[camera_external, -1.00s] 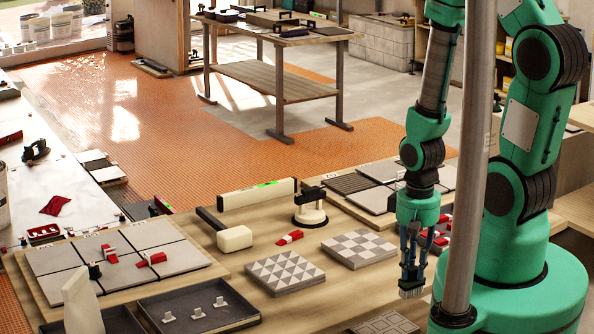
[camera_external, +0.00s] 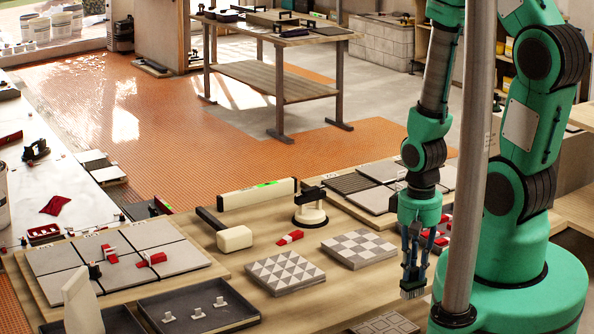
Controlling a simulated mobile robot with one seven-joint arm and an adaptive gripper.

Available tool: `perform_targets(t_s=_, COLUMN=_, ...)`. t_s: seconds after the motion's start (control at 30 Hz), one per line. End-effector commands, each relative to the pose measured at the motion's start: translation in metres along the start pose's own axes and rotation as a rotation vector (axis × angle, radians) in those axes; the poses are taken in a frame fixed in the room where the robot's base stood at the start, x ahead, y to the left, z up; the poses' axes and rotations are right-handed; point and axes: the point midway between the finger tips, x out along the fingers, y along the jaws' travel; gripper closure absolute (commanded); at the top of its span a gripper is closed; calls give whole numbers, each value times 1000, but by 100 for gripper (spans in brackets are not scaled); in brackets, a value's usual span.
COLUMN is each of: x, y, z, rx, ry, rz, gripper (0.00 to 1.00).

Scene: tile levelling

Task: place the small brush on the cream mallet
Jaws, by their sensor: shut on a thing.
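The small brush (camera_external: 412,293) is under my gripper (camera_external: 413,278) at the right of the table, with its pale bristles pointing down. My gripper is shut on it and points down. The brush's upper part is hidden between the fingers. I cannot tell whether the bristles touch the table. The cream mallet (camera_external: 235,239) lies on the table left of centre, with its dark handle pointing to the upper left. It is well to the left of my gripper and farther back.
Two stacks of patterned tiles (camera_external: 285,272) (camera_external: 359,247) and a red wedge (camera_external: 290,237) lie between mallet and gripper. A suction lifter (camera_external: 310,207) and a long cream level (camera_external: 257,194) stand behind. A dark tray (camera_external: 243,318) with white clips is in front. A pole stands right of my gripper.

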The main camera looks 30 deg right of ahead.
Motion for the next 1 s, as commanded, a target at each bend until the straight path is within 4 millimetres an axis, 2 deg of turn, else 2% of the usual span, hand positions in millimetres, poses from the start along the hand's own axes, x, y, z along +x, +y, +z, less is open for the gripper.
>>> perform_targets(t_s=0.17, x=-3, y=-3, z=-10, rx=-3, ry=1, rz=0, gripper=100)
perform_targets(t_s=0.37, x=-11, y=-12, z=-39, rx=-9, ry=1, rz=0, gripper=100)
perform_targets(t_s=0.67, x=-26, y=-37, z=-110, rx=-25, ry=0, rz=0, gripper=100)
perform_targets(t_s=1.0, x=-40, y=-74, z=-194, rx=-46, ry=0, rz=0, gripper=100)
